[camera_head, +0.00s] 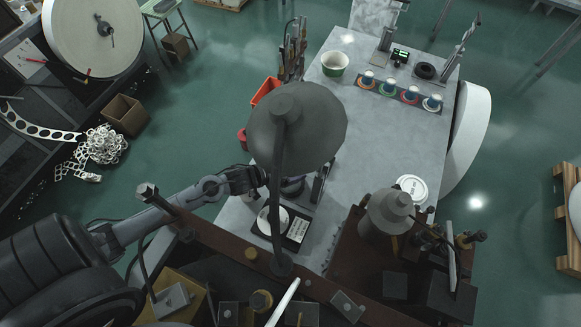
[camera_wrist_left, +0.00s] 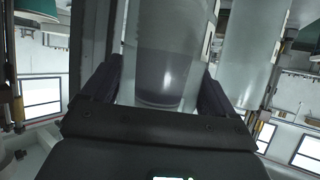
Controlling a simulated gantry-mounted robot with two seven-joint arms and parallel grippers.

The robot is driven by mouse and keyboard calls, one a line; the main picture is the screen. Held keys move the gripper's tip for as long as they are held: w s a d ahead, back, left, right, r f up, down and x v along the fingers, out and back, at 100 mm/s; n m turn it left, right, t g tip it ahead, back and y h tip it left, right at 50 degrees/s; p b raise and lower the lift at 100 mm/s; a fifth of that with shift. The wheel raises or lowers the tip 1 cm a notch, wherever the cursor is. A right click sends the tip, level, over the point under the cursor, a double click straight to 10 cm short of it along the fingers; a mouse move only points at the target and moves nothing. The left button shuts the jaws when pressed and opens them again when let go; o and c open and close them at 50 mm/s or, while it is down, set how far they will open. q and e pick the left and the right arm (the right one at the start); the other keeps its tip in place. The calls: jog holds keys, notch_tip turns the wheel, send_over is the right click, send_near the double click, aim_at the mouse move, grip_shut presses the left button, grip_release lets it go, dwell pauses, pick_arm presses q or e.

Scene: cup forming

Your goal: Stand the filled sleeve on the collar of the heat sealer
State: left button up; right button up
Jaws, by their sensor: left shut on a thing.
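My left gripper (camera_head: 248,181) reaches in from the left, beside a large grey domed shade. In the left wrist view its two dark fingers (camera_wrist_left: 163,88) are closed around a clear sleeve (camera_wrist_left: 165,40), which shows a darker rounded form inside its lower part. The sleeve looks upright between the fingers; the shade and gripper hide most of it in the head view. I cannot make out the heat sealer's collar with certainty; a dark round part (camera_head: 292,187) sits just right of the gripper, partly under the shade. My right gripper is not in view.
The grey domed shade (camera_head: 297,125) covers the bench middle. A second clear cylinder (camera_wrist_left: 250,50) stands beside the held one. A white disc (camera_head: 271,221) lies on a black plate. The grey bench (camera_head: 385,140) has free room; several cups stand in a row at its far side.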

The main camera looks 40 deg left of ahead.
pick_arm(q)
jog(key=shift+f, duration=0.6)
jog(key=o, duration=0.8)
jog(key=shift+f, duration=0.15)
jog(key=shift+o, duration=0.2)
jog(key=v, duration=1.2)
jog(key=s+d+r+n+g+y, duration=0.1)
jog(key=s+d+g+y, duration=0.2)
jog(key=s+d+g, duration=0.5)
jog(key=s+d, duration=0.1)
jog(key=d, duration=0.2)
jog(key=shift+s+r+g+b, duration=0.35)
jog(key=shift+s+g, duration=0.05)
